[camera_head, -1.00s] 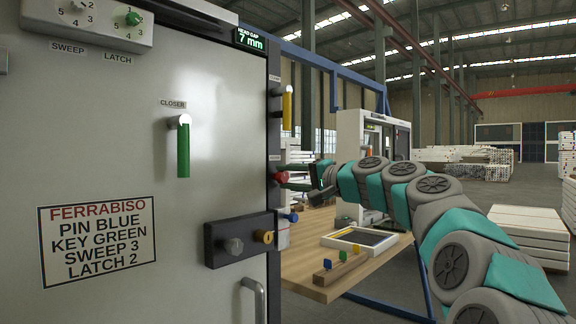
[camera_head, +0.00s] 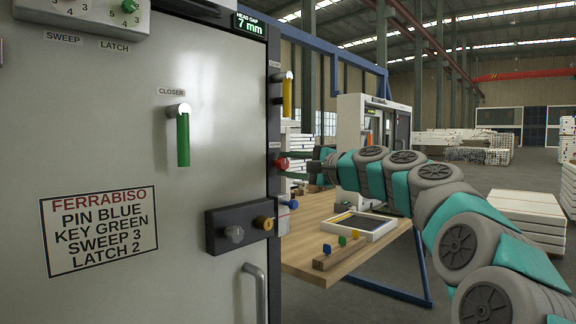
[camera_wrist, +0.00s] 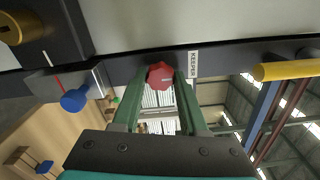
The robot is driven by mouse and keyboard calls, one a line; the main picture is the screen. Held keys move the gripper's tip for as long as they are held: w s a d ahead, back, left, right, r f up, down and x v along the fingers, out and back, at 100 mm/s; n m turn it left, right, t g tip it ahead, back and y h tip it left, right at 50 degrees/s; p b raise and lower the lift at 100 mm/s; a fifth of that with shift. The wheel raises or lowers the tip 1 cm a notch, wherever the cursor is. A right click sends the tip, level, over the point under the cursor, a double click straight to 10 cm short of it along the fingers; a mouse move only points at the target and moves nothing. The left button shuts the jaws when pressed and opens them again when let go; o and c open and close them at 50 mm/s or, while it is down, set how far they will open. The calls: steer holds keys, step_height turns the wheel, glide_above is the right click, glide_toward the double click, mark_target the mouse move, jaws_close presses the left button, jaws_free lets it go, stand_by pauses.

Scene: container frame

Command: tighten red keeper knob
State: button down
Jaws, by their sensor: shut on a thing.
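The red keeper knob (camera_head: 282,164) sits on the dark edge of the grey door frame. In the wrist view the red knob (camera_wrist: 160,76) shows between the fingertips, next to the KEEPER label (camera_wrist: 193,64). My gripper (camera_head: 298,164) reaches it from the right. In the wrist view its green fingers (camera_wrist: 160,92) lie on both sides of the knob and are shut on it. A pale mark shows on the knob's face. Part of the knob's sides is hidden by the fingers.
A yellow handle (camera_head: 287,97) is above the knob and a blue knob (camera_head: 292,204) below it. A black lock box (camera_head: 240,230) and a green closer handle (camera_head: 183,139) are on the door. A wooden table (camera_head: 310,212) holds a tray (camera_head: 385,227) and a block with coloured keys (camera_head: 340,256).

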steer(key=shift+f, duration=0.1)
steer(key=shift+c, duration=2.2)
jaws_free()
steer(key=b+v, duration=0.1)
steer(key=v, duration=0.7)
steer(key=shift+w, duration=0.1)
